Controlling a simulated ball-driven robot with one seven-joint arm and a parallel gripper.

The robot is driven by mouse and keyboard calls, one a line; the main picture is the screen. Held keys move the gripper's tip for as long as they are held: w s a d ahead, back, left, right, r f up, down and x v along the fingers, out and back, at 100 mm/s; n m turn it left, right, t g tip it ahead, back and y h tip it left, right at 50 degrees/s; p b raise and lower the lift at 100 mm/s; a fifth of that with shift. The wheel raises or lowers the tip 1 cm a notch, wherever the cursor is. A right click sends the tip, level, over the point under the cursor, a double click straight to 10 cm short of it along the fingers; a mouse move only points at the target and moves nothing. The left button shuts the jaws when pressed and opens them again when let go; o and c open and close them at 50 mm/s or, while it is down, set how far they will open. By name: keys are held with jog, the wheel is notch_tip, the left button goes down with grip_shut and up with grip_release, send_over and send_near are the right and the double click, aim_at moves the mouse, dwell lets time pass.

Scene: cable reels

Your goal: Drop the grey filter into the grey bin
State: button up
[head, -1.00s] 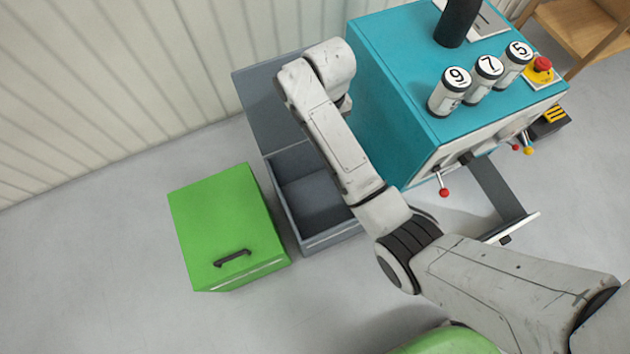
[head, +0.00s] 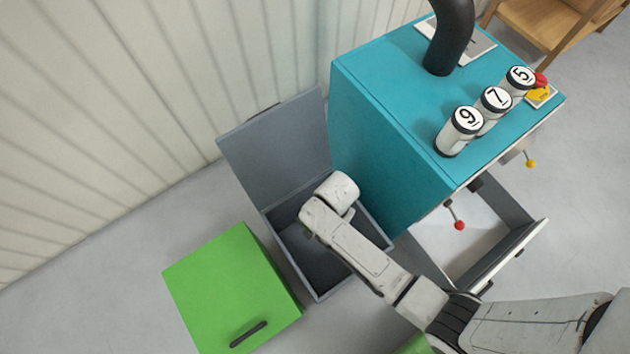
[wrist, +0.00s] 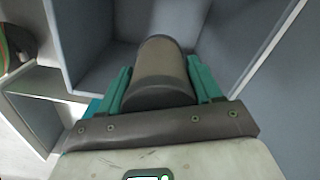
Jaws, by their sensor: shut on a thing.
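The grey filter (wrist: 160,70) is a dark grey-brown cylinder between the teal fingers of my gripper (wrist: 159,72) in the wrist view. The gripper is shut on it. The grey bin (head: 290,253) stands on the floor beside the teal cabinet, with its grey lid (head: 275,140) open against the back. The end of my arm is over the bin's opening in the head view and hides the gripper and filter there. In the wrist view the bin's grey walls (wrist: 235,40) surround the far end of the filter. I cannot tell how deep it is.
A closed green box (head: 228,285) stands left of the bin. The teal cabinet (head: 385,135) is close on its right, with canisters (head: 460,132) and a black hose (head: 450,35) on top. An open drawer (head: 515,245) sticks out at the cabinet's front.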

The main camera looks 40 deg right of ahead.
jog(key=shift+f+b, duration=3.05)
jog(key=shift+b, duration=0.15)
jog(key=o, duration=1.2)
jog(key=shift+o, duration=0.2)
notch_tip(320, 180, up, 11)
jog(key=p, duration=0.4)
